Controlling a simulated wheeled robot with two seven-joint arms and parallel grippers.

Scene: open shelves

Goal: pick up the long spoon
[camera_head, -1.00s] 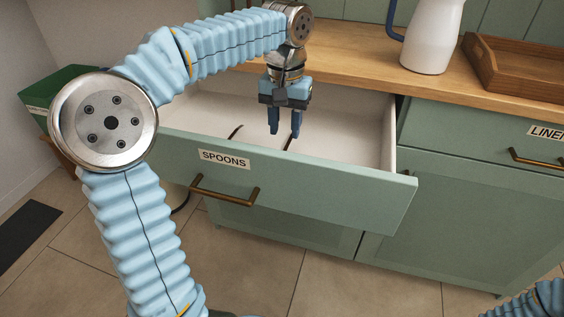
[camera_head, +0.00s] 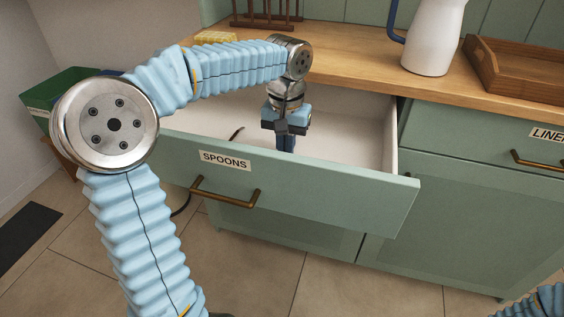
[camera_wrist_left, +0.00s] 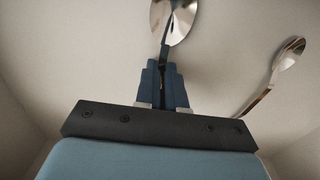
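The drawer labelled SPOONS (camera_head: 300,178) stands open. In the left wrist view, a shiny metal spoon (camera_wrist_left: 180,22) has its bowl at the top and its dark handle running down between my fingers. A second spoon (camera_wrist_left: 290,55) lies to the right on the pale drawer floor, apart from my fingers; its dark handle (camera_head: 237,134) shows in the head view. My left gripper (camera_head: 287,145) points down inside the drawer, its fingers (camera_wrist_left: 163,85) closed together around the first spoon's handle. I cannot tell which spoon is longer. My right gripper is out of view.
The drawer front and side walls surround my left gripper. On the wooden counter (camera_head: 365,75) are a yellow sponge (camera_head: 217,37), a wooden rack (camera_head: 265,15), a white jug (camera_head: 433,40) and a wooden tray (camera_head: 520,75). A green crate (camera_head: 45,97) stands at the left.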

